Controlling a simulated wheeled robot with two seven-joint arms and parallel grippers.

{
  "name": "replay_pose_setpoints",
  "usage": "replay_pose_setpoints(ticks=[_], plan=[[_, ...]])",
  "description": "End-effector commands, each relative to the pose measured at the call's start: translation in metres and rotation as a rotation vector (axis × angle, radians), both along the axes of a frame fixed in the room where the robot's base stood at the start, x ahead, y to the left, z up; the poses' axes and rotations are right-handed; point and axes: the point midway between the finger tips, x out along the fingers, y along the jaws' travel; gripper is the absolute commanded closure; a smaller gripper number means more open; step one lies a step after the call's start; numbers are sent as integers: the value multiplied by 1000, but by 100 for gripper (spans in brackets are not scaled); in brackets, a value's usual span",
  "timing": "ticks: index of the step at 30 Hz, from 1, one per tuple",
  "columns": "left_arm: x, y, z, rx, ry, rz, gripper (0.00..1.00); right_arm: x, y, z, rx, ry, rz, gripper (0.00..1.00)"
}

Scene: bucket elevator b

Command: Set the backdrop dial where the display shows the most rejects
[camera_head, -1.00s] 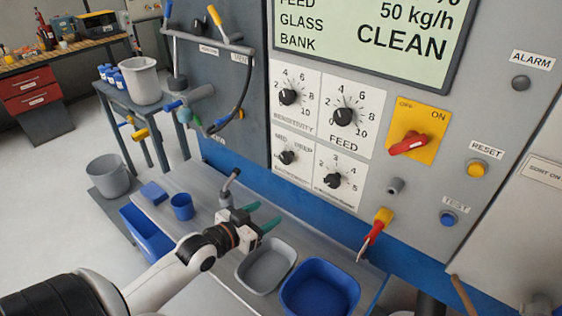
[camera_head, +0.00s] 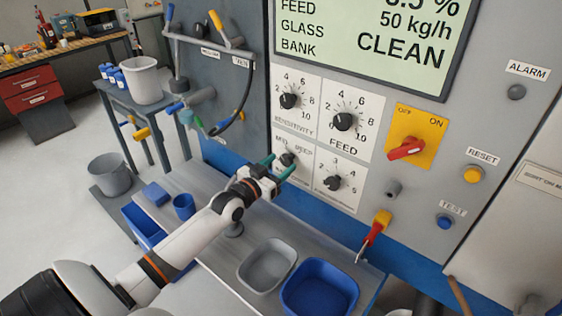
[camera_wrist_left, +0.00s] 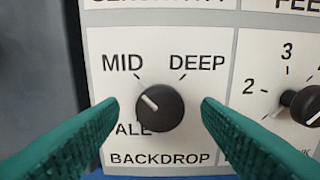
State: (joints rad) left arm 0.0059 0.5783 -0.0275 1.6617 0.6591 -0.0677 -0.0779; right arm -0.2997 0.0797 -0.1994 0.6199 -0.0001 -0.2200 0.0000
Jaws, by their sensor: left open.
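The backdrop dial (camera_head: 287,159) is a black knob on a white plate at the lower left of the dial group. In the left wrist view, the dial (camera_wrist_left: 159,108) has its white pointer line aimed up and left, toward MID. The display (camera_head: 365,40) shows 50 kg/h and CLEAN; a percent line is cut off at the top. My right gripper is not in view.
Sensitivity dial (camera_head: 289,101), feed dial (camera_head: 343,121) and another numbered dial (camera_head: 333,184) surround the backdrop dial. A red switch (camera_head: 406,149) is to the right. Grey (camera_head: 244,281) and blue (camera_head: 296,303) bins stand below. A hose hangs at the upper left.

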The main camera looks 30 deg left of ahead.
Motion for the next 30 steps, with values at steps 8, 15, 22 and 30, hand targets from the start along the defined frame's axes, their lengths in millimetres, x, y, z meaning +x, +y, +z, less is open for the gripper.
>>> replay_pose_setpoints(ticks=[8,15,22,30], plan=[[12,-1,0,0,0,0,42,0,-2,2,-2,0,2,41],[12,-1,0,0,0,0,51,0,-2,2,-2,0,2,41],[12,-1,0,0,0,0,85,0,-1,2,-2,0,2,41],[12,-1,0,-35,3,0,85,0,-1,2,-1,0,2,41]])
